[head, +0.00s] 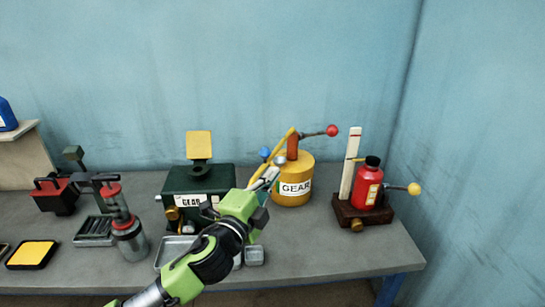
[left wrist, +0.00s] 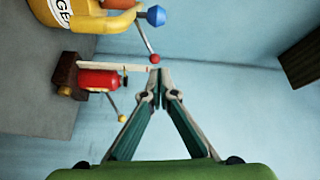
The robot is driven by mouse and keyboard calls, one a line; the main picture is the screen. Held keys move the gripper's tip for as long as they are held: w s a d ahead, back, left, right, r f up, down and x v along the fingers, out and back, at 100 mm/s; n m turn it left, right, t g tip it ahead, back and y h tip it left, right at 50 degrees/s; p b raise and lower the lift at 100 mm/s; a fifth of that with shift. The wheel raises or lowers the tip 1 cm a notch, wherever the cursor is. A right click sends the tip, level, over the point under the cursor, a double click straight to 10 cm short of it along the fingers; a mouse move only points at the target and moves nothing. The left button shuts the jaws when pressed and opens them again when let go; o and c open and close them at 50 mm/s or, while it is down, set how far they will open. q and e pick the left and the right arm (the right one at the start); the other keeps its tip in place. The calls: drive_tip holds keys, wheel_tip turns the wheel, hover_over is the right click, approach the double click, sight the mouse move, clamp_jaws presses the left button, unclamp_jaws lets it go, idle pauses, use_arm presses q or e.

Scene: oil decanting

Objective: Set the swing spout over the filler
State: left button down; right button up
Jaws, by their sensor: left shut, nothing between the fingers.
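A yellow drum with a GEAR label (head: 293,187) stands at the back of the bench. A yellow spout tube (head: 268,160) slants down from its top toward the left, with a blue knob (head: 265,153) near it. A dark green box with a GEAR label (head: 205,182) and a raised yellow lid (head: 199,144) stands to the left; I cannot make out its filler opening. My left gripper (head: 272,174) is shut and empty, in front of the drum's left side. In the left wrist view its fingertips (left wrist: 159,72) meet, apart from the blue knob (left wrist: 152,15). My right gripper is not in view.
A red bottle (head: 368,187) stands on a brown block with a white post (head: 350,165) on the right. A lever with a red ball (head: 332,130) sticks out from the drum top. A grey-and-red can (head: 127,230) and trays stand at left. The bench's right front is clear.

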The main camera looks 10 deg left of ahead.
use_arm(q)
drive_tip(key=f+p+x, duration=0.1)
drive_tip(key=p+x, duration=0.2)
drive_tip(key=x, duration=0.7)
drive_tip(key=a+p, duration=0.1)
drive_tip(key=a, duration=0.3)
drive_tip(key=shift+s, duration=0.1)
drive_tip(key=shift+a, duration=0.1)
